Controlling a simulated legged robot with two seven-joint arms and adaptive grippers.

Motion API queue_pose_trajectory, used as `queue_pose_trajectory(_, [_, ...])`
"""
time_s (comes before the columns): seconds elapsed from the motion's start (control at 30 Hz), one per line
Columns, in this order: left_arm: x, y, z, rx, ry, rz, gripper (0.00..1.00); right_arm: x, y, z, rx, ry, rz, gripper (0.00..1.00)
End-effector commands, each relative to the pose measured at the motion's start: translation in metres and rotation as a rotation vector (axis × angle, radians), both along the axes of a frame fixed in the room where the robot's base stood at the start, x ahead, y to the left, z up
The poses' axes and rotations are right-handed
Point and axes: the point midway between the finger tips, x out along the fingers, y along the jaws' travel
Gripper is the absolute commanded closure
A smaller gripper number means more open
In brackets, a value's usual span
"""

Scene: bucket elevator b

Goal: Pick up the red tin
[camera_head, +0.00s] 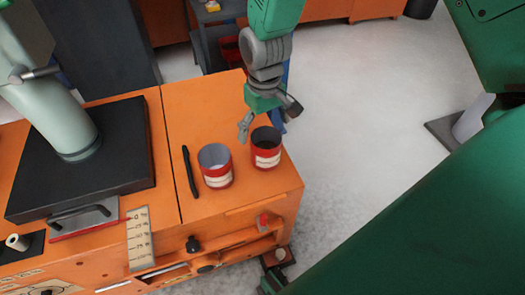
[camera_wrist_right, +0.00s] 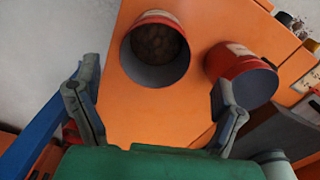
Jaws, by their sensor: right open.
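Two red tins with white labels stand upright on the orange bench. The right tin (camera_head: 267,152) has a dark inside; the left tin (camera_head: 215,170) looks grey and empty. In the right wrist view, one tin (camera_wrist_right: 150,20) holds brown contents and lies ahead between the finger lines; the other tin (camera_wrist_right: 232,58) is behind the right finger. My right gripper (camera_head: 264,122) is open and empty, just above and behind the right tin. Its fingers also show spread in the right wrist view (camera_wrist_right: 154,82). Contact with the tin cannot be told. My left gripper is not in view.
A black pen-like stick (camera_head: 190,172) lies left of the tins on the orange bench (camera_head: 180,110). A black plate (camera_head: 115,170) bears a pale machine column (camera_head: 45,95). The bench edge is close to the right tin; open floor (camera_head: 370,100) lies beyond.

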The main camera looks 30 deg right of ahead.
Motion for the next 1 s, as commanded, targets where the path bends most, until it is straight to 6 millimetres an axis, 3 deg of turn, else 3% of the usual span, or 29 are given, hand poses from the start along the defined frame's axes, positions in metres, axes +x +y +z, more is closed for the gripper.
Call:
queue_pose_trajectory(0.1, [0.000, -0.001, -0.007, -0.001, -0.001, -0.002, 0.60, 0.000, 0.000, -0.017, 0.001, 0.000, -0.002, 0.10])
queue_pose_trajectory(0.37, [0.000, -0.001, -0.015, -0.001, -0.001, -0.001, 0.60, 0.000, 0.004, -0.031, -0.006, 0.000, 0.000, 0.10])
queue_pose_trajectory(0.6, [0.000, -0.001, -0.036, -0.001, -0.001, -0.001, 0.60, -0.002, 0.001, -0.068, -0.004, 0.001, -0.001, 0.10])
queue_pose_trajectory(0.87, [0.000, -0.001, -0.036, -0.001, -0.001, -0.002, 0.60, -0.002, 0.001, -0.072, -0.003, -0.001, -0.001, 0.10])
queue_pose_trajectory(0.93, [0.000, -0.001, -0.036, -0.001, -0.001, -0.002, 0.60, -0.002, 0.001, -0.071, -0.004, -0.001, -0.001, 0.28])
queue_pose_trajectory(1.0, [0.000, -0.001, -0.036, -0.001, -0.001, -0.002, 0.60, -0.002, 0.001, -0.071, -0.005, -0.001, -0.001, 0.53])
